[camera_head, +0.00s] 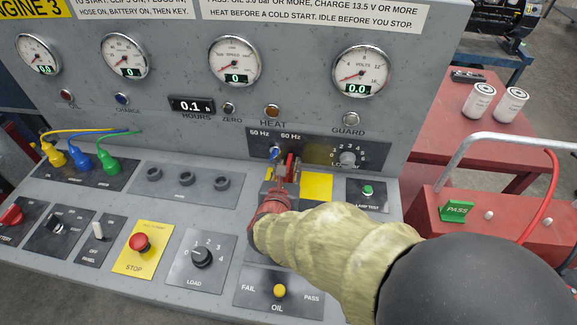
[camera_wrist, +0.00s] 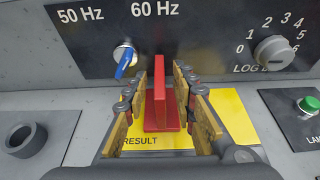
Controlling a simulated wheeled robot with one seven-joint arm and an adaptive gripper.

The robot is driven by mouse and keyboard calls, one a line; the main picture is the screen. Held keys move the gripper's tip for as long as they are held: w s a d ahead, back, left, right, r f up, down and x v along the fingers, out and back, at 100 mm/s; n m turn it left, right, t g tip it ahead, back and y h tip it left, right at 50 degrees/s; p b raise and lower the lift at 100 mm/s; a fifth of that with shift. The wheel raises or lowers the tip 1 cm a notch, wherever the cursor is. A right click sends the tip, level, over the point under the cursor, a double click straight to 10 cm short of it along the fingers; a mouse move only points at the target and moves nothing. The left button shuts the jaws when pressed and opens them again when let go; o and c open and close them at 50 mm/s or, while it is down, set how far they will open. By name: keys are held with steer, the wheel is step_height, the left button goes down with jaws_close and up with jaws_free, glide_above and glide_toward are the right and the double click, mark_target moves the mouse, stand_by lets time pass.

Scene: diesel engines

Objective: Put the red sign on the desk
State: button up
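The red sign (camera_wrist: 163,108) stands upright on the yellow RESULT patch (camera_wrist: 238,122) of the sloped grey console, seen nearly edge-on in the wrist view. In the head view the red sign (camera_head: 290,163) shows only as a small strip, with the yellow patch (camera_head: 317,187) to its right. My gripper (camera_wrist: 161,88) is around the sign, one finger on each side. A narrow gap shows on the left; contact on the right is unclear. The gripper (camera_head: 283,177) and forearm hide part of the patch in the head view.
A blue-handled switch (camera_wrist: 123,60) and a LOG dial (camera_wrist: 274,53) are just behind. A green lamp-test button (camera_head: 367,190) lies right. A green PASS sign (camera_head: 457,211) is on the red box at right. Two white filters (camera_head: 479,102) stand on a red table (camera_head: 440,115).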

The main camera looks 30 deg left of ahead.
steer(key=p+v, duration=0.2)
steer(key=v, duration=0.8)
steer(key=shift+r+p, duration=0.1)
steer(key=shift+p, duration=0.3)
steer(key=shift+v, duration=0.8)
steer(key=w+d+r+m+g+h, duration=0.1)
steer(key=w+d+r+m+h, duration=0.15)
steer(key=d+m, duration=0.55)
steer(key=w+d+r+m+g+h, duration=0.1)
steer(key=d+m+g+h, duration=0.15)
steer(key=d, duration=0.95)
steer(key=w+d+r+m+h, duration=0.2)
steer(key=d+m+h, duration=0.1)
steer(key=d+m, duration=0.55)
steer(key=s+d+r+m+g+y, duration=0.15)
steer(key=s+d+m+g, duration=0.35)
steer(key=s+d+m, duration=0.7)
steer(key=shift+s+d+r+m+t+y, duration=0.15)
steer(key=shift+s+r+m+y, duration=0.35)
steer(key=shift+m, duration=0.9)
steer(key=shift+s+d+r+m+t+y, duration=0.1)
steer(key=shift+s+d+r+m+y, duration=0.35)
steer(key=shift+m, duration=0.95)
steer(key=shift+s+r+m+t+y, duration=0.1)
steer(key=shift+s+r+m+y, duration=0.15)
steer(key=shift+r+m, duration=0.8)
steer(key=shift+f+m, duration=0.35)
steer(key=shift+f, duration=0.05)
